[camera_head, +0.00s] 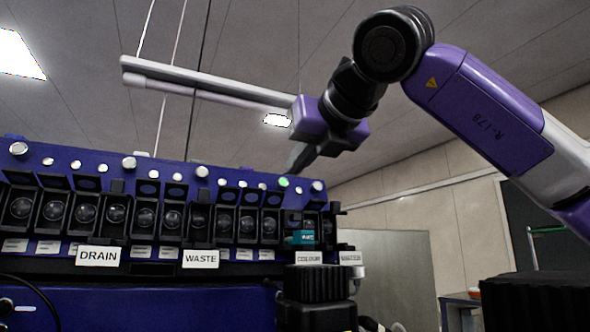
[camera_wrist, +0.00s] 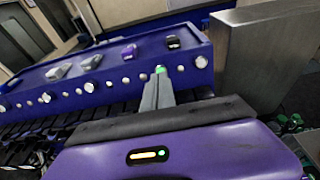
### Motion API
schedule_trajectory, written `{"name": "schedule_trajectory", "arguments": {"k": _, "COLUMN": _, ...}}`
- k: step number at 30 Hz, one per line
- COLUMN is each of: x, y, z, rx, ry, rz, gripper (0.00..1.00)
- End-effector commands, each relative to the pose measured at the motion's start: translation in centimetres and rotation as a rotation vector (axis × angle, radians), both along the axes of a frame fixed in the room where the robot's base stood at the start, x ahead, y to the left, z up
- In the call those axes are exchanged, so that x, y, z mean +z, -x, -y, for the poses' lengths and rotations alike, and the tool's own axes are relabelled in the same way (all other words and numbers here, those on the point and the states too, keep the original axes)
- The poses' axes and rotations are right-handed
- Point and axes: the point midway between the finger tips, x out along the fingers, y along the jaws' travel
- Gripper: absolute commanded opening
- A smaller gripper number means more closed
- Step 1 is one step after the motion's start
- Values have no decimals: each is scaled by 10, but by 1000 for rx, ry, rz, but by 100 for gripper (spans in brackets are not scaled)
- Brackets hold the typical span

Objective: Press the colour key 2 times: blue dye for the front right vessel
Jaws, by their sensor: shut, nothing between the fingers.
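My gripper (camera_head: 296,166) is shut and empty, its fingertips pointing down at the right end of the blue panel (camera_head: 70,158). A key lit green (camera_head: 284,182) sits on the panel just below the fingertips. In the wrist view the closed fingers (camera_wrist: 158,80) reach up to the green-lit key (camera_wrist: 160,69); I cannot tell whether they touch it. The COLOUR label (camera_head: 308,258) is on the lower right of the panel. A teal piece (camera_head: 301,238) sits above that label. The front right vessel cannot be made out for certain.
A grey metal slab (camera_wrist: 262,55) stands right of the panel. A black ribbed block (camera_head: 318,283) stands in front.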

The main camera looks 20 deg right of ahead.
Motion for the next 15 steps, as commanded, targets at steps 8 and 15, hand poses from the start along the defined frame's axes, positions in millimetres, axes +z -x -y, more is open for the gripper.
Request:
{"name": "schedule_trajectory", "arguments": {"k": 8, "x": 4, "y": 25, "z": 0, "rx": -2, "ry": 1, "rz": 0, "gripper": 0}}
{"name": "schedule_trajectory", "arguments": {"k": 15, "x": 10, "y": 42, "z": 0, "rx": -1, "ry": 0, "rz": 0, "gripper": 0}}
